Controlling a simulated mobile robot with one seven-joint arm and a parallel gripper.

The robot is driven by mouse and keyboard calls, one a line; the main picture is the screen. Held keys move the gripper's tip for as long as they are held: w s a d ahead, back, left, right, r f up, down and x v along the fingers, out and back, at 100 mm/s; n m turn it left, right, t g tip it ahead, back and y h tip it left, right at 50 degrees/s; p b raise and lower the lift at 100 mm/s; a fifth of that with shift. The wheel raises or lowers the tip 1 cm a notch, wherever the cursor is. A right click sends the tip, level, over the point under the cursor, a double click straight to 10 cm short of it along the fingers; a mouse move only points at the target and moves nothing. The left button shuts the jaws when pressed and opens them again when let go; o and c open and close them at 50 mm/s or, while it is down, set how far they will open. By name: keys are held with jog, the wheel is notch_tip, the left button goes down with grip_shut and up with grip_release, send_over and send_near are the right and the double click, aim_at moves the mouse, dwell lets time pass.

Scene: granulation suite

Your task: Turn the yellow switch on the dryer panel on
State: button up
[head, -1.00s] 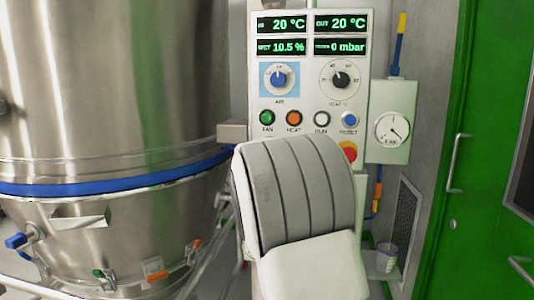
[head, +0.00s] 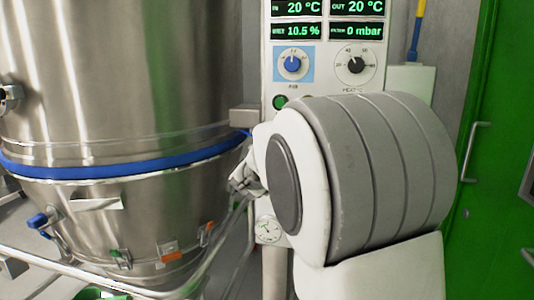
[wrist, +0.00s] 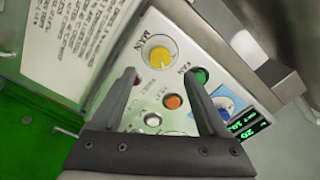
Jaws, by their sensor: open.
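The yellow switch (wrist: 158,54) is a round knob in a pale ring, labelled MAIN, on the white dryer panel (wrist: 151,83) in the wrist view. My gripper (wrist: 161,78) is open, with one dark finger on each side of the picture just below the knob. The fingers are empty, and I cannot tell how far they are from the panel. In the head view the upper dryer panel (head: 324,72) shows with its displays and two dials, but my arm hides the yellow switch.
Near the fingers are a green button (wrist: 200,75), an orange button (wrist: 172,101) and a white button (wrist: 152,119). A blue dial (wrist: 226,104) lies to their right. A large steel vessel (head: 120,80) stands left of the panel, a green door (head: 485,110) right.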

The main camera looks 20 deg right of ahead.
jog(key=p+v, duration=0.1)
jog(key=v, duration=0.9)
jog(key=shift+a, duration=0.15)
jog(key=s+a+f+n+g+y, duration=0.2)
jog(key=s+a+f+n+y, duration=0.1)
jog(key=s+a+n+y, duration=0.7)
jog(key=s+f+n+g, duration=0.4)
jog(key=s+f, duration=0.1)
jog(key=s, duration=0.4)
jog(key=s+f+n+g, duration=0.3)
jog(key=s+f+n, duration=0.1)
jog(key=s, duration=0.5)
notch_tip(320, 180, up, 20)
jog(key=p, duration=2.1)
jog(key=shift+s+d+f, duration=0.25)
jog(key=shift+s+d, duration=0.1)
jog(key=shift+s, duration=0.1)
